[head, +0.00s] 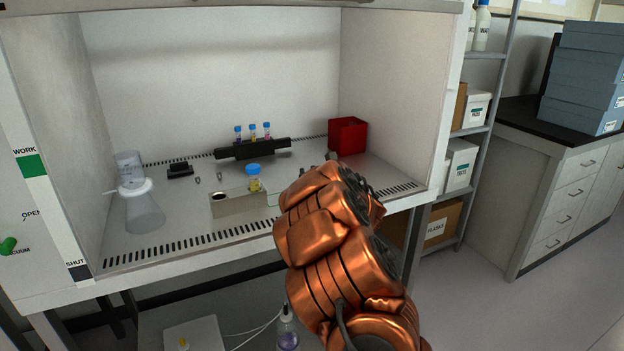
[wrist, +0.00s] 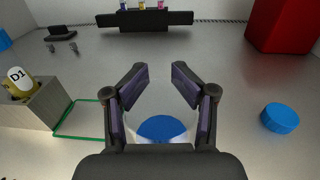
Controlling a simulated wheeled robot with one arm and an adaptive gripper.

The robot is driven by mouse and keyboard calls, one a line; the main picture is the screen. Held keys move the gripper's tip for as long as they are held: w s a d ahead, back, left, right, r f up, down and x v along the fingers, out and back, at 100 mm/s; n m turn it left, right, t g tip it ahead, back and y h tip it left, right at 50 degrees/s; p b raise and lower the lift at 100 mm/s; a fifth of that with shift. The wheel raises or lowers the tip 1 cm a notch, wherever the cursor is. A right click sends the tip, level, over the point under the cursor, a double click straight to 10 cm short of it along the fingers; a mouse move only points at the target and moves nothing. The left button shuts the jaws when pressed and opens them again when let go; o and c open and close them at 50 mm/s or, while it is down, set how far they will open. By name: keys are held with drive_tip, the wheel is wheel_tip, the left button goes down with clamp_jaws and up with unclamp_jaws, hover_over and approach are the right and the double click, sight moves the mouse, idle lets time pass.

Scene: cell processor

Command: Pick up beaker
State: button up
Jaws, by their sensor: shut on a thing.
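A clear, round glass beaker (wrist: 178,124) with a blue disc-like area inside it sits between my fingers in the wrist view. My gripper (wrist: 158,84) is shut on its sides, with one dark finger pad at each side. The palm hides the beaker's near part. I cannot tell whether its base touches the bench. In the head view my copper-coloured arm hides the held beaker and most of my gripper.
A grey block (head: 240,201) holds a yellow vial (head: 254,184) left of my arm. A black rack (head: 253,149) with three tubes and a red bin (head: 347,136) stand behind. A flask (head: 144,212) is far left. A blue round object (wrist: 281,117) lies right of my gripper.

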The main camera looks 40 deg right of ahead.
drive_tip(key=r, duration=0.1)
drive_tip(key=s+r, duration=0.1)
drive_tip(key=r, duration=0.1)
drive_tip(key=shift+a+r+b, duration=0.1)
drive_tip(key=shift+r+b, duration=0.05)
drive_tip(key=shift+b, duration=0.25)
drive_tip(key=d+r+b+v, duration=0.1)
drive_tip(key=v, duration=1.4)
drive_tip(key=shift+r+b, duration=0.25)
drive_tip(key=shift+b, duration=0.05)
drive_tip(key=shift+s+a, duration=0.1)
drive_tip(key=o, duration=0.6)
clamp_jaws()
